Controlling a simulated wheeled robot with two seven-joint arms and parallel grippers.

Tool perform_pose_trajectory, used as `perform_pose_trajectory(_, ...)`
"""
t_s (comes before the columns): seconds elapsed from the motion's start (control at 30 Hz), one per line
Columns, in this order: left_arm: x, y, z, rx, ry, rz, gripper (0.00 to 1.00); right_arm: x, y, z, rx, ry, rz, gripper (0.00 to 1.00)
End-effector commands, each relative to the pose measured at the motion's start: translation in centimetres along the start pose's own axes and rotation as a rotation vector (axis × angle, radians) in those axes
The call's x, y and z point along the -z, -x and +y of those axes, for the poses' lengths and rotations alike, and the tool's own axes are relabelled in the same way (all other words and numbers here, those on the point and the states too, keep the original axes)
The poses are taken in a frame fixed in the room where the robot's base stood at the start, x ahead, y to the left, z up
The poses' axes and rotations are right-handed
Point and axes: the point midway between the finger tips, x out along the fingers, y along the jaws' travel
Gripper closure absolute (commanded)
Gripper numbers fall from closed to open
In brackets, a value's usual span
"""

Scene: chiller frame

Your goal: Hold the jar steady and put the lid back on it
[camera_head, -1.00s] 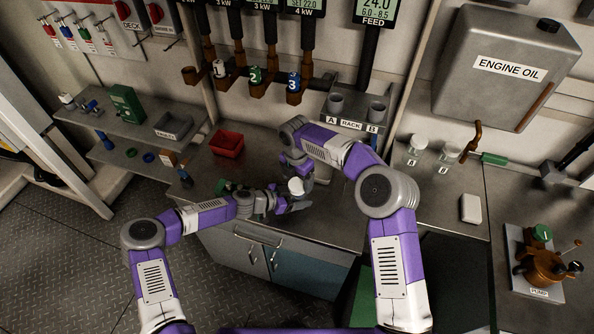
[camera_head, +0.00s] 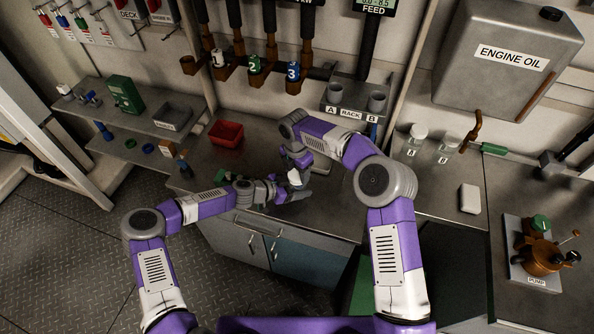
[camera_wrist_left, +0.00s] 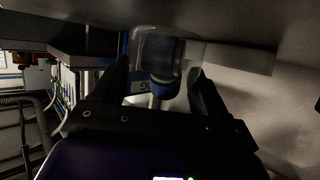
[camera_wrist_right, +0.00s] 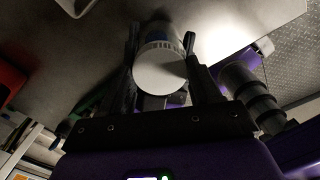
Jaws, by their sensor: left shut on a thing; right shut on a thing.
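My left gripper (camera_head: 284,194) is shut on the jar (camera_wrist_left: 160,58) low over the counter. In the left wrist view the jar is clear with dark and blue parts, between the two fingers. My right gripper (camera_head: 298,168) comes down from above and is shut on the white lid (camera_head: 294,179). In the right wrist view the lid (camera_wrist_right: 160,70) shows as a white disc with a ribbed rim between the fingers. A bluish part shows just beyond it. Whether the lid is seated on the jar I cannot tell; the fingers hide the joint.
A red bin (camera_head: 227,134) stands on the counter behind and left of the grippers. Two lidded jars (camera_head: 417,137) (camera_head: 444,148), a white block (camera_head: 469,198) and a pump (camera_head: 540,255) are to the right. The rack (camera_head: 352,102) is on the wall behind.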

Motion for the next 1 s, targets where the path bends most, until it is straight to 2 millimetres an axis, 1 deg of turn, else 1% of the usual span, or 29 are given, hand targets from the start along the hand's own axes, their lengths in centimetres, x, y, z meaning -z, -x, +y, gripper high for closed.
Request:
perform_pose_trajectory(0.07,0.03,0.0,0.0,0.0,0.0,0.0,1.0,0.0,0.05,0.0,0.001,-0.098,-0.002,0.74)
perform_pose_trajectory(0.3,0.02,0.0,0.0,0.0,0.0,0.0,1.0,-0.01,0.05,0.01,0.0,-0.554,-0.003,0.74)
perform_pose_trajectory(0.4,0.02,0.0,-0.01,0.0,0.0,0.0,1.0,0.02,0.02,0.03,-0.001,-0.693,-0.001,0.74)
perform_pose_trajectory(0.5,0.02,0.0,0.0,0.0,0.0,0.0,1.0,-0.01,0.0,0.0,-0.001,-0.772,-0.001,0.74)
perform_pose_trajectory(0.57,0.02,0.0,0.0,0.0,0.0,0.0,1.0,-0.02,-0.01,0.0,-0.001,-0.793,-0.001,0.74)
perform_pose_trajectory(0.83,0.01,0.0,0.0,0.0,0.0,0.0,1.0,-0.01,-0.01,0.0,-0.001,-0.796,0.0,0.74)
perform_pose_trajectory(0.87,0.01,0.0,0.0,0.0,0.0,0.0,1.0,-0.02,-0.01,0.0,-0.001,-0.796,0.0,0.33)
perform_pose_trajectory(1.0,0.02,0.0,0.0,0.0,0.0,0.0,1.0,-0.01,-0.01,0.0,-0.001,-0.795,0.0,0.12)
